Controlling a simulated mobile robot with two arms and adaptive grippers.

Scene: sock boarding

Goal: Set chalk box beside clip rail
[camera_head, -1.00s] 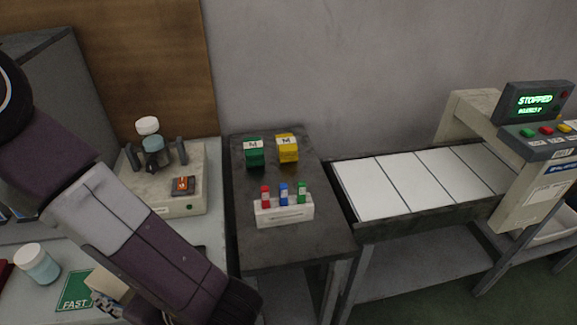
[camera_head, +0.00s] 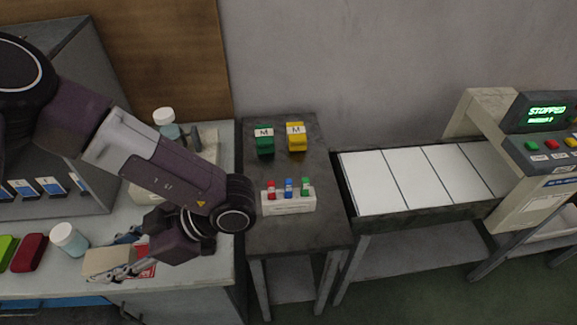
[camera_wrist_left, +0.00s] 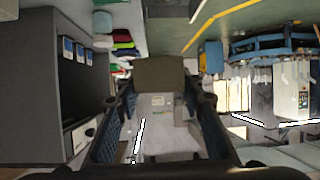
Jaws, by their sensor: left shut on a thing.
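The chalk box is most likely the plain tan box (camera_head: 103,262) at the front of the left bench; I see no label on it. My left gripper (camera_head: 122,262) is shut on it, with the fingers on either side. In the left wrist view the box (camera_wrist_left: 160,72) shows as a brown block between the fingertips. I cannot tell whether it touches the bench. The clip rail (camera_head: 288,203) is a white block with red, blue and green clips, on the dark side table to the right of my gripper. My right gripper is out of view.
A green block (camera_head: 264,141) and a yellow block (camera_head: 296,137) marked M stand behind the rail on the dark table (camera_head: 300,240). Its front is bare. A red card (camera_head: 146,264) is partly covered.

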